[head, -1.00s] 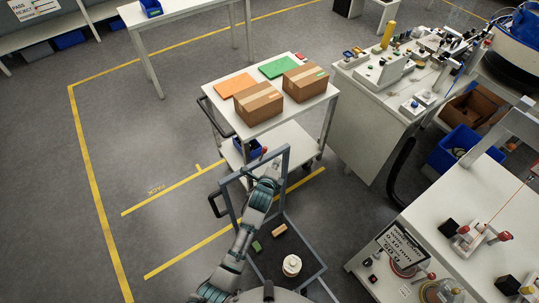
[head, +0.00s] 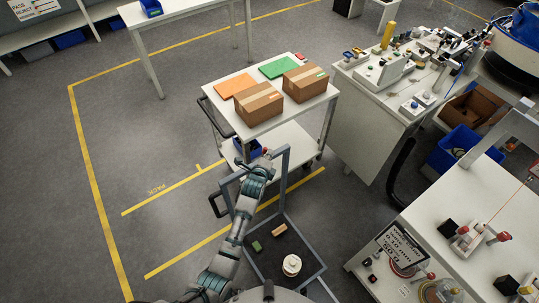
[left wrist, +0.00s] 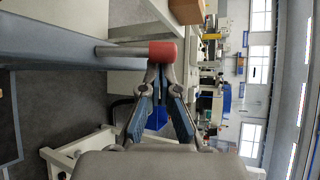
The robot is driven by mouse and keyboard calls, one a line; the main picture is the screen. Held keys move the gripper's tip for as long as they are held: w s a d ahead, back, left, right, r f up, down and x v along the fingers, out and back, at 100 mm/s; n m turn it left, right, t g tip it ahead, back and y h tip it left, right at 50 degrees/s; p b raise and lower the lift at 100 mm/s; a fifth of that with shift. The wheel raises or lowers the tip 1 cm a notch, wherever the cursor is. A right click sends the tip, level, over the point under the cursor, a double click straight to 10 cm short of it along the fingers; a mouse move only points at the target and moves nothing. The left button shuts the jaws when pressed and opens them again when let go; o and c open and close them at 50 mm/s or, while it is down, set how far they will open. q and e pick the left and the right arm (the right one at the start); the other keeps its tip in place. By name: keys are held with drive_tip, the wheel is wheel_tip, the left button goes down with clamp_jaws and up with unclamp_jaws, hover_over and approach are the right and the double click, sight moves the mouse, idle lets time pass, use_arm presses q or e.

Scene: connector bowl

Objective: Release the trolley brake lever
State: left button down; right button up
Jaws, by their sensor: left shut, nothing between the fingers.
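The brake lever (left wrist: 118,50) is a grey rod with a red cap (left wrist: 161,53), standing out from a blue-grey bar (left wrist: 50,45) in the left wrist view. My left gripper (left wrist: 160,72) is shut and empty, its fingertips right beside the red cap; I cannot tell whether they touch it. In the head view my left gripper (head: 250,162) is at the upper end of the blue-grey frame (head: 286,170) of a low trolley with a dark deck (head: 280,268). My right gripper is not in view.
A white cart (head: 256,126) with two cardboard boxes (head: 258,101) and orange and green sheets stands just beyond the frame. The low deck carries a white round item (head: 291,265) and small blocks. Workbenches (head: 470,205) are to the right. Open floor (head: 140,160) lies left.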

sight(264, 152)
use_arm(q)
drive_tip(key=shift+s+a+t, duration=0.1)
drive_tip(key=shift+a+t, duration=0.05)
drive_tip(key=shift+t, duration=0.15)
drive_tip(key=shift+s+a+r+n+h+b, duration=0.1)
drive_tip(key=shift+a+n+h+b, duration=0.05)
drive_tip(key=shift+n+h+b, duration=0.2)
drive_tip(key=a+t, duration=0.1)
drive_tip(key=s+a+n+t+h, duration=0.1)
drive_tip(key=shift+s+a+r+n+t, duration=0.2)
drive_tip(key=shift+s+r+n+t, duration=0.05)
drive_tip(key=shift+r+t, duration=0.1)
drive_tip(key=shift+f, duration=0.1)
idle(0.4)
